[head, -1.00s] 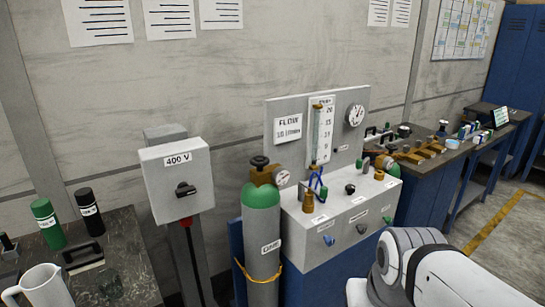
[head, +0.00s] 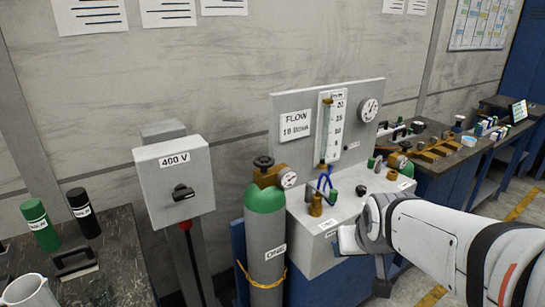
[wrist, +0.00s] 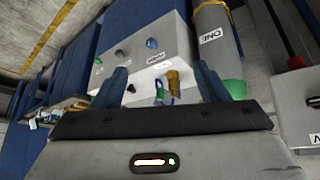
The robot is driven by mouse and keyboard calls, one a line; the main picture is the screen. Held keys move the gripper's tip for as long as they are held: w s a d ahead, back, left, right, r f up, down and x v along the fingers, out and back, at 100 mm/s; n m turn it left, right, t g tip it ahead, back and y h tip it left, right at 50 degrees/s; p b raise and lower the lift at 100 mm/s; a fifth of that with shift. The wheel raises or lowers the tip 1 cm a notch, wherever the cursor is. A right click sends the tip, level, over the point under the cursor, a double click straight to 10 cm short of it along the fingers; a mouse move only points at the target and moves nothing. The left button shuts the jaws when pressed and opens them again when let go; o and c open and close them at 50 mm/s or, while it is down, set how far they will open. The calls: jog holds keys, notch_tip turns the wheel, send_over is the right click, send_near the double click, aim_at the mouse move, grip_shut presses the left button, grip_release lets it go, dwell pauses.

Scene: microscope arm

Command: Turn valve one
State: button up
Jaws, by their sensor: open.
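A green-topped grey gas cylinder (head: 265,235) stands left of the grey panel box; its label seems to read "ONE" but is small. On its top is a black handwheel valve (head: 263,161) with a brass body and a gauge (head: 287,179). The grey box (head: 303,240) has small coloured knobs on its front, now hidden in the head view by my arm. In the wrist view a blue knob (wrist: 152,43) and dark knobs (wrist: 119,54) show, with the cylinder (wrist: 212,50) on the right. My gripper (wrist: 161,70) is open and empty, in front of the box, right of the cylinder.
A 400 V switch box (head: 175,185) stands left of the cylinder. A bench (head: 120,250) with two bottles and a mug is at the far left. A cluttered workbench (head: 450,165) runs off to the right. A flow gauge panel (head: 300,98) rises behind the box.

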jog(key=o, duration=0.4)
jog(key=w+a+t, duration=0.1)
jog(key=w, duration=0.4)
jog(key=w+a+n+t+y, duration=0.1)
jog(key=w+a+t, duration=0.1)
jog(key=w, duration=0.4)
jog(key=w+a+r+t, duration=0.1)
jog(key=w+a, duration=0.1)
jog(key=w, duration=0.3)
jog(key=shift+w+n+t+y, duration=0.2)
jog(key=shift+n+t+y, duration=0.1)
jog(key=shift+t, duration=0.1)
jog(key=n+t+y+p, duration=0.1)
jog(key=n+t+y, duration=0.35)
jog(key=y, duration=0.25)
send_near(268, 166)
jog(key=shift+m, duration=0.45)
jog(key=x, duration=0.4)
jog(key=shift+w, duration=0.15)
jog(key=p+x, duration=0.2)
jog(key=x, duration=0.5)
jog(key=shift+w+a+r+p, duration=0.15)
jog(key=shift+w+p, duration=0.1)
jog(key=shift+p, duration=0.15)
jog(key=c, duration=0.9)
jog(key=shift+a, duration=0.1)
jog(key=shift+c, duration=0.6)
